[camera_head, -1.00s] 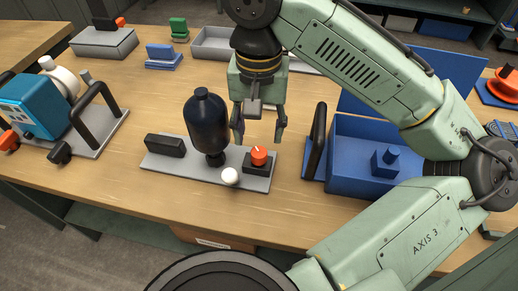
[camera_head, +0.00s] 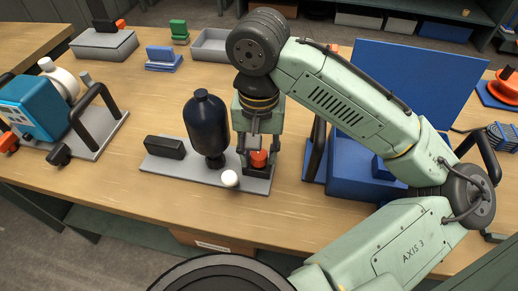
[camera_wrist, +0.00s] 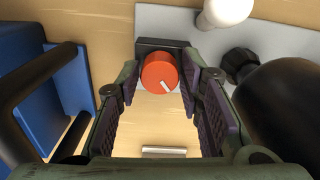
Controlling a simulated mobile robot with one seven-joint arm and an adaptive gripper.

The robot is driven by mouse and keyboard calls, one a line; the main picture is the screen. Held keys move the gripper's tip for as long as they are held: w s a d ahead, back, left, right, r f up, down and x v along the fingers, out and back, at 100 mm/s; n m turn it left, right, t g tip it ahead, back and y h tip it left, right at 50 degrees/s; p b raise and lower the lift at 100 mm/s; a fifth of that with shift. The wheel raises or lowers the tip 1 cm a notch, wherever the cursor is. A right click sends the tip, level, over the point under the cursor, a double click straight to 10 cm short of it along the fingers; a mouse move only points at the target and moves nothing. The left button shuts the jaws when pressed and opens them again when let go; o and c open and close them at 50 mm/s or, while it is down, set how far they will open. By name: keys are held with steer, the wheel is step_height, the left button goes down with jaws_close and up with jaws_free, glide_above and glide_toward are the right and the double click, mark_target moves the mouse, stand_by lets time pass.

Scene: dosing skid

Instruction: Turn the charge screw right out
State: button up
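An orange round knob (camera_head: 259,158) with a white line on its face sits on a black block at the right end of a grey plate (camera_head: 190,173). It fits the charge screw, though no label shows. In the wrist view the knob (camera_wrist: 160,72) lies between the fingertips. My gripper (camera_head: 259,150) points down over it, with one finger on each side. The fingers (camera_wrist: 160,82) are open, with a small gap visible on the left; contact on the right is unclear. A dark bottle-shaped vessel (camera_head: 206,125) stands upright on the plate, left of my gripper.
A white ball-shaped knob (camera_head: 229,178) is just left of the orange knob, near the plate's front edge. A blue pump unit (camera_head: 40,105) is at far left.

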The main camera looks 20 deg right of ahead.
jaws_close()
